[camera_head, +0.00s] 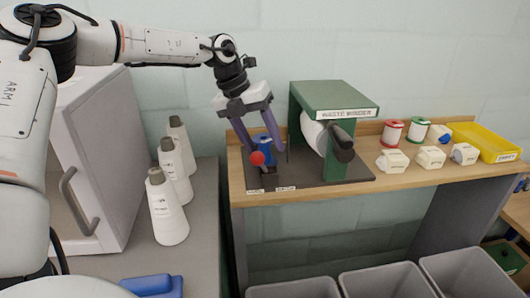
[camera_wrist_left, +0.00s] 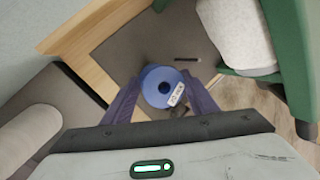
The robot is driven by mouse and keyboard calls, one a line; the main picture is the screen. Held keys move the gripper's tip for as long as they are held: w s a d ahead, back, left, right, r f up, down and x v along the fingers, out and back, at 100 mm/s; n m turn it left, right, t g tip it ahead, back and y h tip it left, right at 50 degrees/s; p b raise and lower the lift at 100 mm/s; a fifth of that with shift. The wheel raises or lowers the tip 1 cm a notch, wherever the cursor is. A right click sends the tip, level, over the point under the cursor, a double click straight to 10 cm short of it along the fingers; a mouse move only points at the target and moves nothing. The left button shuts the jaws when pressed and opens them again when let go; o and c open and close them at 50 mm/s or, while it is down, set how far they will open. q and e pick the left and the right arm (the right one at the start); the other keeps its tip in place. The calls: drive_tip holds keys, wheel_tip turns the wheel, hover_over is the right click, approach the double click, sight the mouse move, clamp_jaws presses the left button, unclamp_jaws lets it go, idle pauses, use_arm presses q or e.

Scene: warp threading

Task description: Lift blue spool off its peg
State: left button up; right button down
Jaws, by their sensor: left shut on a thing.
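The blue spool (camera_head: 264,148) is at the left end of the wooden shelf, on the dark base of the waste winder. In the left wrist view the spool (camera_wrist_left: 163,87) shows from above, with a hole in its top and a white label on its side. My left gripper (camera_head: 267,150) reaches down from above, its two purple fingers on either side of the spool. It is shut on the spool. A red ball (camera_head: 257,158) shows in front of the spool. I cannot tell how far the spool stands on its peg. My right gripper is not in view.
The green waste winder (camera_head: 335,105) with a white roll stands just right of the spool. Further right are red and green spools (camera_head: 392,132), several white blocks and a yellow tray (camera_head: 484,142). White cones (camera_head: 167,207) stand left. Grey bins (camera_head: 385,284) are below.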

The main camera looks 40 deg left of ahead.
use_arm(q)
drive_tip(key=shift+w+d+r+p, duration=0.2)
drive_tip(key=shift+r+p, duration=0.55)
drive_tip(key=shift+r, duration=0.75)
drive_tip(key=shift+w+d+r+p, duration=0.15)
drive_tip(key=shift+r+p, duration=0.6)
drive_tip(key=shift+r, duration=0.75)
drive_tip(key=shift+s+r, duration=0.1)
drive_tip(key=shift+r, duration=0.2)
drive_tip(key=shift+c, duration=1.4)
drive_tip(key=shift+d+r+p, duration=0.15)
drive_tip(key=shift+r+p, duration=0.05)
drive_tip(key=shift+p, duration=0.15)
drive_tip(key=shift+s+a+f, duration=0.1)
drive_tip(key=shift+a+f, duration=0.05)
drive_tip(key=shift+a, duration=0.1)
